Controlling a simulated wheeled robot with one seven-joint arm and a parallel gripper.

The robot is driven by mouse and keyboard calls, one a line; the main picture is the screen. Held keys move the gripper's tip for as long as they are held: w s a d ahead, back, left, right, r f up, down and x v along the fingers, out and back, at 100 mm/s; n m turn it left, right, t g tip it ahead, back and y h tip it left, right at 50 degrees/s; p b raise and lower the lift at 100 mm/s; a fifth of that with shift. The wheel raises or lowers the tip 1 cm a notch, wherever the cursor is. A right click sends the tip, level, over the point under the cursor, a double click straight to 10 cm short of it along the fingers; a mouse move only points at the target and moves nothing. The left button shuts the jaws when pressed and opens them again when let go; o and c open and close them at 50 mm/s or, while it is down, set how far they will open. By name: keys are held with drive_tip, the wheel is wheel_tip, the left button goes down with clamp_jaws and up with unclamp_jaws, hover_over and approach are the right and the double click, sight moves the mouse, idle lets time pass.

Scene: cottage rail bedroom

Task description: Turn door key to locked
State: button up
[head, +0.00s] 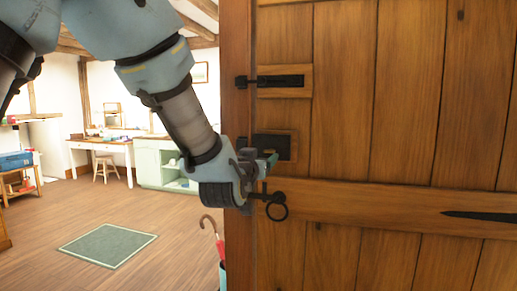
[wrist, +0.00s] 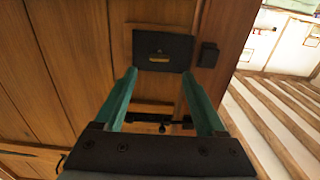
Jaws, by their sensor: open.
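The wooden door (head: 345,90) fills the right of the head view. A black lock plate (head: 283,146) sits near its left edge, partly hidden by my gripper (head: 268,160). In the wrist view the lock plate (wrist: 150,43) is just beyond my fingertips (wrist: 160,73). A small brass-coloured piece (wrist: 159,60), apparently the key, lies across the plate in this view, roughly between the fingertips. My gripper is open, its green fingers on either side with a gap between them. I cannot tell whether they touch anything.
A black bolt (head: 275,82) is above the lock plate and a black ring handle (head: 277,208) hangs below it, close to my gripper. An umbrella (head: 216,240) stands by the door. Open floor with a green rug (head: 108,245) lies to the left.

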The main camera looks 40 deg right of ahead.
sight(268, 152)
drive_tip(key=p+x, duration=0.3)
drive_tip(key=x, duration=0.6)
drive_tip(key=shift+p, duration=0.3)
clamp_jaws()
